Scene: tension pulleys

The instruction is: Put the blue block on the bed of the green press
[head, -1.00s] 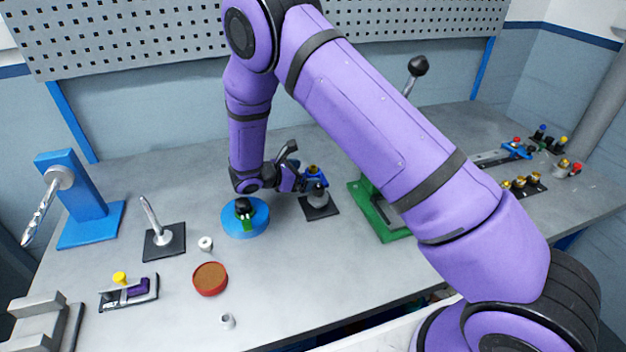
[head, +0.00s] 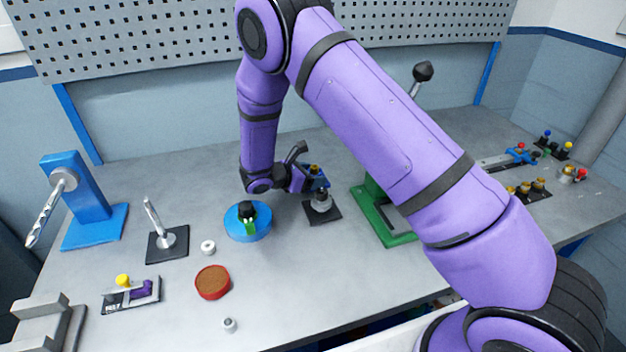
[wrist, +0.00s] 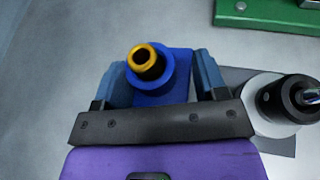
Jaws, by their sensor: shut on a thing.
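My gripper (wrist: 162,75) is shut on the blue block (wrist: 178,65), which carries a round blue boss with a brass ring on top. In the head view my gripper (head: 312,178) and the block stand near the back middle of the bench, above or just behind a black plate with a grey post. The green press (head: 385,222) stands to the right of my gripper, with a lever topped by a black ball. My arm hides much of it, and its bed is not clearly seen. A green edge of it shows at the top right of the wrist view (wrist: 262,14).
The black plate (head: 334,213) with its post is close to my gripper. A blue round base (head: 236,228) with a black knob stands to its left. A blue stand (head: 95,220), a red dish (head: 212,284) and small fixtures lie further left. The front middle is clear.

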